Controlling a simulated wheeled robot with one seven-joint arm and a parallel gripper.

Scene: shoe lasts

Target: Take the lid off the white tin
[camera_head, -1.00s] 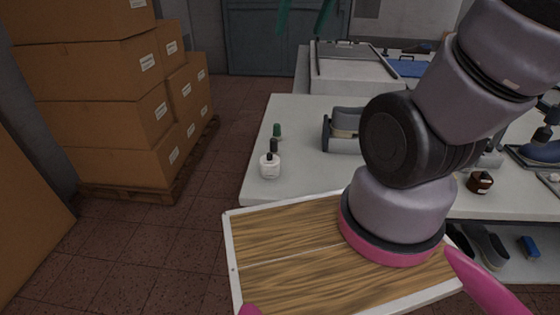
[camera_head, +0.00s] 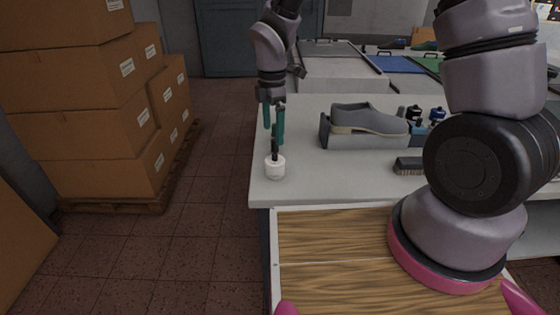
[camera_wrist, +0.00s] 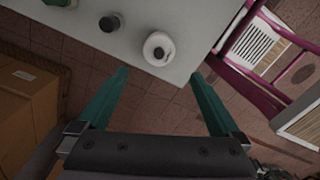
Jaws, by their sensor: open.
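The white tin (camera_head: 275,168) is a small round white container with a dark top, upright near the front left corner of the pale table. In the wrist view the white tin (camera_wrist: 149,47) shows from above, with a dark round knob at its middle. My gripper (camera_head: 274,134) has green fingers, pointing down, and shows above the tin in the head view. In the wrist view my gripper (camera_wrist: 160,75) is open and empty, with the tin just past the fingertips and roughly between them. The fingers appear apart from it.
A dark round-topped item (camera_wrist: 110,22) stands close beside the tin, with a green one (camera_wrist: 60,3) farther along. Stacked cartons (camera_head: 80,110) stand left.

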